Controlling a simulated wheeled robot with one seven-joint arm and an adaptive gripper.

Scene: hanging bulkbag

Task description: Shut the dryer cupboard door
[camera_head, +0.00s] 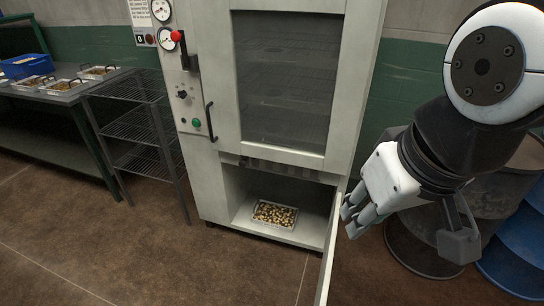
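The dryer cupboard (205,150) is a tall pale grey cabinet in the middle of the view. Its lower compartment is open, with a tray of nuts or grains (274,214) on its floor. The lower door (328,256) is swung wide open on the right side and shows nearly edge-on. My gripper (350,222) is at the right of the door, its fingertips close to the door's outer face near the top. I cannot tell whether they touch it. The fingers look close together, but the space between them is not clear.
A wire rack (140,125) stands left of the dryer. A dark bench (50,95) with trays and a blue crate (24,66) is at the far left. Dark and blue drums (520,245) stand at the right behind my arm. The brown floor in front is clear.

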